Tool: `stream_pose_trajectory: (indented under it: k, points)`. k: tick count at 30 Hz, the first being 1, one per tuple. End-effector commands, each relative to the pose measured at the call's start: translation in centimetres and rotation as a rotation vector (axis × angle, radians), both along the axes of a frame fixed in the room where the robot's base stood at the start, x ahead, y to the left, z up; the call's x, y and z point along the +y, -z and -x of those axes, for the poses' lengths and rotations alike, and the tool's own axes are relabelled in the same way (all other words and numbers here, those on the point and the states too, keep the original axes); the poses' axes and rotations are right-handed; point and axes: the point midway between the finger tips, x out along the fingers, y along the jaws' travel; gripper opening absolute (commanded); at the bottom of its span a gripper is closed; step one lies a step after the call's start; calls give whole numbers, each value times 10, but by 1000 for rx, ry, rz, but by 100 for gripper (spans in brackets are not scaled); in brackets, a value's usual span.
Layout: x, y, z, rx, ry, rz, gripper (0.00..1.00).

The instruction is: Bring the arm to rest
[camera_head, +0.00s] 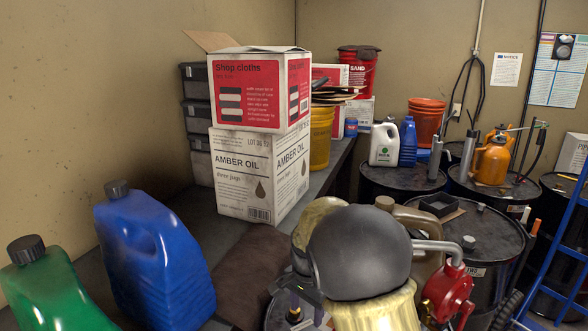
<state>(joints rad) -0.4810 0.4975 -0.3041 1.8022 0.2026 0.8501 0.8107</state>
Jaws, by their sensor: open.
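My arm shows at the bottom middle as a dark grey rounded cap with cream-coloured link parts. It is folded close to the camera and hides part of the drums and bench edge behind it. No held thing can be seen.
A red hand-crank pump (448,292) stands just right of my arm. A blue jug (155,260) and a green jug (45,285) are at the left. An Amber Oil box (245,190) carries a Shop cloths box (245,95). Black drums (400,180) and a blue ladder (560,250) crowd the right.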

Motion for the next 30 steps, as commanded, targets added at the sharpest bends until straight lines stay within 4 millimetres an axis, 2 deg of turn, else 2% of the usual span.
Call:
stream_pose_trajectory:
  k: [7, 11, 14, 21, 25, 30]
  points:
    - [-33, -4, 23, -31, -102, -11, 54]
    - [-54, -6, 43, -57, -183, -10, 54]
    - [-73, -8, 67, -87, -278, -3, 54]
    - [-112, -7, 141, -175, -579, 55, 54]
    - [-121, -4, 167, -202, -690, 91, 54]
    - [-124, -3, 175, -209, -730, 104, 54]
